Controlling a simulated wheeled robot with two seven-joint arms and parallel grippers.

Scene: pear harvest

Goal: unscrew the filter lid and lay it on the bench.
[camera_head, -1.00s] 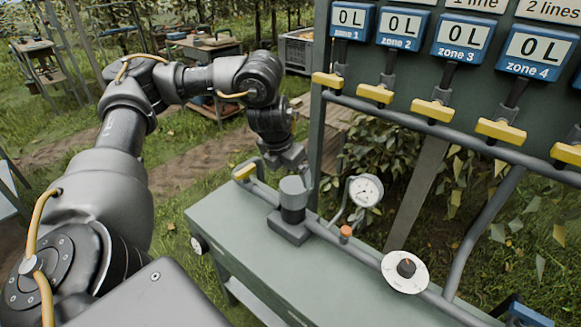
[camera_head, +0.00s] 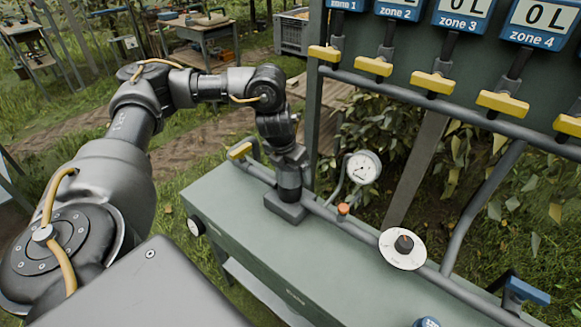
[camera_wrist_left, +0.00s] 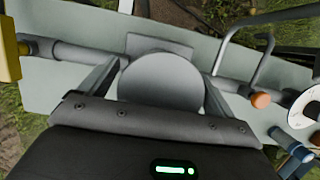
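The filter lid (camera_wrist_left: 162,80) is a round grey cap, seen from above in the left wrist view. My left gripper (camera_wrist_left: 162,70) is over it, one finger at each side of the cap, and looks open; I cannot make out firm contact. In the head view my left gripper (camera_head: 289,168) points down onto the top of the filter and hides the lid. The dark filter body (camera_head: 289,193) stands upright on a square block on the green bench (camera_head: 240,225). My right gripper is not in view.
A pipe runs along the bench's back edge, with a yellow handle (camera_head: 240,151), a pressure gauge (camera_head: 362,167), an orange cap (camera_head: 343,209) and a white dial (camera_head: 403,249). A blue handle (camera_head: 526,291) is at the right. The bench top in front is clear.

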